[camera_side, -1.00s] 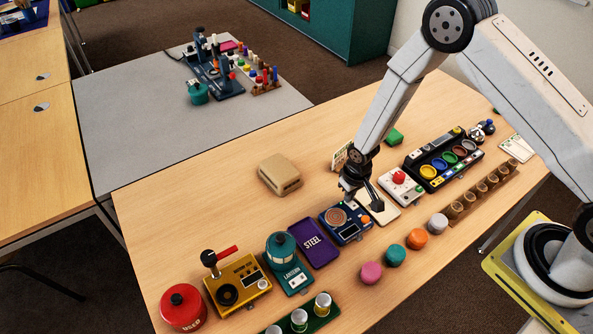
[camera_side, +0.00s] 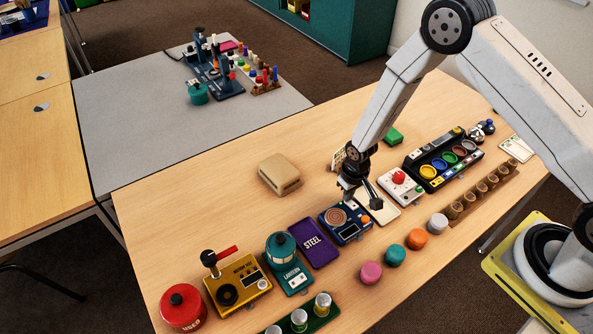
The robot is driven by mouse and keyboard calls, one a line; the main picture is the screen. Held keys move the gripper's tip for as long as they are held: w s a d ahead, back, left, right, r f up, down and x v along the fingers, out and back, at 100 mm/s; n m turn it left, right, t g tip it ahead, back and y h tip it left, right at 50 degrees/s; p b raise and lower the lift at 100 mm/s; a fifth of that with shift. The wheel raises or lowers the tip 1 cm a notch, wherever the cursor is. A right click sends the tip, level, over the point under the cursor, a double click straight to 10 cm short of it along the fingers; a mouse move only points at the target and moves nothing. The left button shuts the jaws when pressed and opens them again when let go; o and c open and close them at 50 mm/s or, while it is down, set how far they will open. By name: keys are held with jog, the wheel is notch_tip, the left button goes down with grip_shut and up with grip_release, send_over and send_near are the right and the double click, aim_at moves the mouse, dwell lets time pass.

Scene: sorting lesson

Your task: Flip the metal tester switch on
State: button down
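A dark blue box (camera_side: 337,233) with a round brown pad and an orange spot stands near the table's middle. A yellow box (camera_side: 238,282) with a black dial and a red-handled lever stands at the front left. The lettering on both is too small to read surely, so I cannot tell which is the metal tester, nor a switch position. My gripper (camera_side: 360,197) points down just above and behind the blue box, beside a pale board (camera_side: 385,213). Its fingers are dark and small, and I cannot tell whether they are open or touching anything.
A white box with a red knob (camera_side: 400,185) stands to the right. Pink (camera_side: 371,273), teal and orange pieces lie in front. The table's back left is mostly clear.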

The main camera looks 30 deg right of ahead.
jog(key=shift+s+f, duration=0.2)
jog(key=shift+s, duration=0.35)
jog(key=shift+s+f, duration=0.15)
jog(key=shift+s, duration=0.4)
jog(key=shift+r, duration=0.15)
jog(key=shift+w+r, duration=0.3)
jog(key=shift+r, duration=0.2)
jog(key=w+r, duration=0.3)
jog(key=r, duration=1)
jog(key=shift+r, duration=0.2)
jog(key=shift+a, duration=0.1)
jog(key=m+t, duration=0.1)
jog(key=m, duration=1.7)
send_over(354, 206)
jog(key=shift+r, duration=0.15)
